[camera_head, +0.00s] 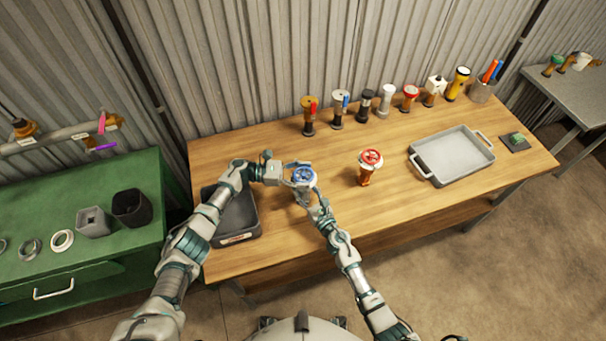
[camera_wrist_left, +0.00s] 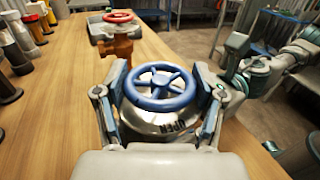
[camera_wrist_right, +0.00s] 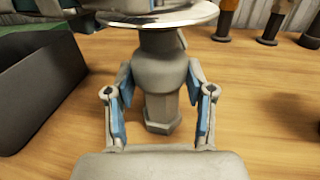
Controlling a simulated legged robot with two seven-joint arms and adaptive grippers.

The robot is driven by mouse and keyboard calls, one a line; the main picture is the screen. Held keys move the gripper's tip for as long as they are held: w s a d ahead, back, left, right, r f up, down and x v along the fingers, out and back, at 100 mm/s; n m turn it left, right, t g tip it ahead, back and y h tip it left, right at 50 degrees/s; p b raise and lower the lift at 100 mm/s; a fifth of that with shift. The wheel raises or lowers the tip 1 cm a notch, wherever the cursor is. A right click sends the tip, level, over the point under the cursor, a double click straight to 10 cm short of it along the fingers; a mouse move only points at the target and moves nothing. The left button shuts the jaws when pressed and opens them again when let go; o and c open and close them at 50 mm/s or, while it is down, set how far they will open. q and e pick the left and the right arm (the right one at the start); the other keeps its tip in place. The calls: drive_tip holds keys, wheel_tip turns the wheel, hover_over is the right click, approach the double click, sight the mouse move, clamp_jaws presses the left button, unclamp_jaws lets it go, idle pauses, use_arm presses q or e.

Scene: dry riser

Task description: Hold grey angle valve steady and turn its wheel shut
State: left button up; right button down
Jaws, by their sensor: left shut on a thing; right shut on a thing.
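The grey angle valve stands upright on the wooden bench, with a blue spoked wheel (camera_head: 304,176) above a shiny round plate. In the left wrist view the blue wheel (camera_wrist_left: 160,88) sits between the fingers of my left gripper (camera_wrist_left: 160,95), which is shut on it from the left side. The plate bears dark lettering that appears to read OPEN. In the right wrist view the grey valve body (camera_wrist_right: 165,70) is between the blue-padded fingers of my right gripper (camera_wrist_right: 160,105), shut on it below the plate. The arms partly hide the body in the head view.
A brown valve with a red wheel (camera_head: 370,158) stands just right. A dark grey bin (camera_head: 236,222) is close on the left, beneath my left arm. A grey tray (camera_head: 437,173) lies farther right. Several valves and a yellow torch (camera_head: 458,84) line the back edge.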

sight(303, 173)
use_arm(q)
drive_tip(key=shift+w+a+f+m+g, duration=0.2)
drive_tip(key=shift+m+g, duration=0.3)
drive_tip(key=shift+g, duration=0.3)
drive_tip(key=o, duration=1.1)
drive_tip(key=shift+d, duration=0.1)
drive_tip(key=shift+o, duration=0.2)
drive_tip(key=shift+s+r, duration=0.1)
drive_tip(key=shift+r, duration=0.1)
wheel_tip(303, 173, up, 10)
drive_tip(key=shift+f, duration=0.15)
drive_tip(key=shift+f, duration=0.1)
